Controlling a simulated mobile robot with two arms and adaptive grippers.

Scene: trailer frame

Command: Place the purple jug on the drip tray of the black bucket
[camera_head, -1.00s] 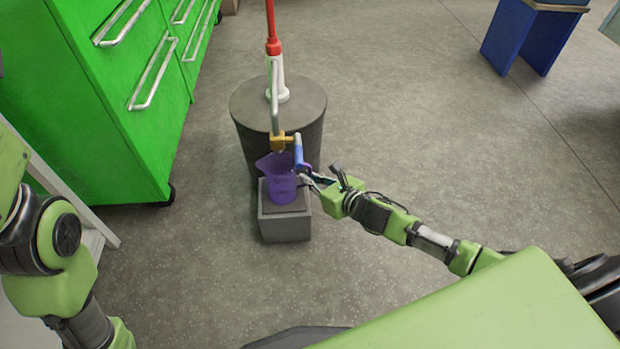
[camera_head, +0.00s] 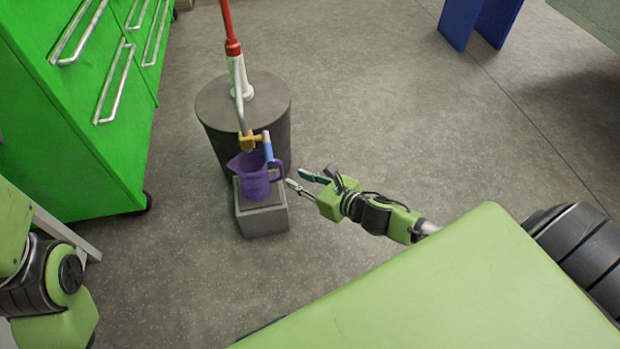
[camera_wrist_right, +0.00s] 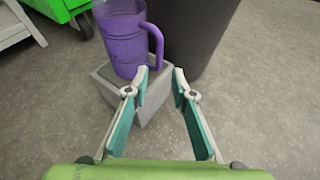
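The purple jug (camera_head: 255,178) stands upright on the grey block-shaped drip tray (camera_head: 263,220) in front of the black bucket (camera_head: 243,100). The jug is under the brass tap with its blue handle, and its own handle points right. In the right wrist view the jug (camera_wrist_right: 124,38) stands on the tray (camera_wrist_right: 150,100) with its handle toward the gripper. My right gripper (camera_head: 294,180) is open and empty, to the right of the jug and apart from its handle; its fingers also show in the wrist view (camera_wrist_right: 162,80). My left gripper is out of view; only my left arm shows.
A red and white pump pipe (camera_head: 236,65) rises from the bucket lid, with the brass tap (camera_head: 250,141) hanging over the jug. A green drawer cabinet (camera_head: 75,110) stands at left. A blue stand (camera_head: 480,20) is far right. The floor right of the bucket is clear.

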